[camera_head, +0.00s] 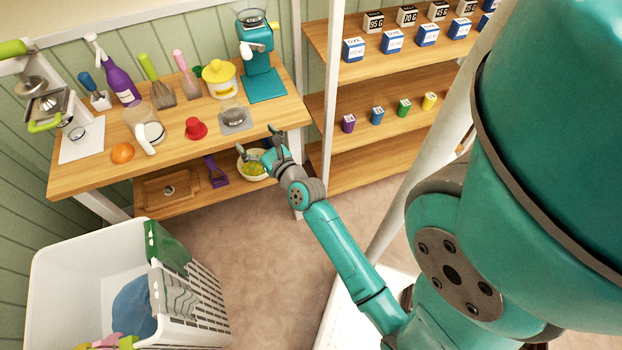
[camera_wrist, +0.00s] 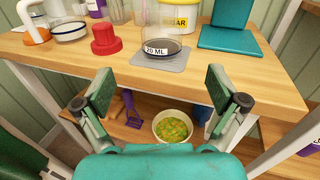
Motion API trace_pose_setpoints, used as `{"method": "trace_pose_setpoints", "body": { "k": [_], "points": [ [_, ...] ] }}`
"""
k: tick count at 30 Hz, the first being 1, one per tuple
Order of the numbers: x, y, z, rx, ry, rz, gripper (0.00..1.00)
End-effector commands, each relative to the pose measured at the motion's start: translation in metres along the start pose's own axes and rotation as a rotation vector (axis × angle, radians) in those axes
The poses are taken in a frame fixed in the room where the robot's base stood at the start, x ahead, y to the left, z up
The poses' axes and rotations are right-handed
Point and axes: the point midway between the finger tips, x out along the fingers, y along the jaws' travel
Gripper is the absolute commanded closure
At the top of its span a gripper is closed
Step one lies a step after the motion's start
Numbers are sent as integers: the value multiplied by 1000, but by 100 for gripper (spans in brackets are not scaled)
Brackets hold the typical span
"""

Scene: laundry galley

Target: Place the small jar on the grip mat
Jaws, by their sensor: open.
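A small clear glass jar (camera_head: 232,112) with a dark base stands upright on a grey mat (camera_head: 246,127) near the table's front edge. In the wrist view the jar (camera_wrist: 160,46) carries a white "20 ML" label and rests on the grey mat (camera_wrist: 178,63), apart from my fingers. My gripper (camera_head: 259,142) is in front of the table edge, to the right of and nearer than the jar. In the wrist view my gripper (camera_wrist: 161,90) has its fingers wide apart, with nothing between them.
A red knob-like piece (camera_head: 195,128) stands left of the mat, a yellow-lidded jar (camera_head: 220,80) behind it. A bowl (camera_head: 250,168) sits on the lower shelf, below my gripper. A laundry basket (camera_head: 60,265) is at front left.

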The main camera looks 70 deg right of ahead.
Motion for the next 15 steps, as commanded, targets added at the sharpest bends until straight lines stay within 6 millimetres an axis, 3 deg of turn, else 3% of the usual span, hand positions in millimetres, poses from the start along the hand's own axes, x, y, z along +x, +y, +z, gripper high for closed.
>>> {"method": "trace_pose_setpoints", "body": {
  "k": [5, 9, 15],
  "points": [
    [-43, 31, -19, -263, 33, 44, 4],
    [-100, 62, -33, -637, 48, 113, 4],
    [-184, 92, -38, -1195, 9, 229, 4]
  ]
}}
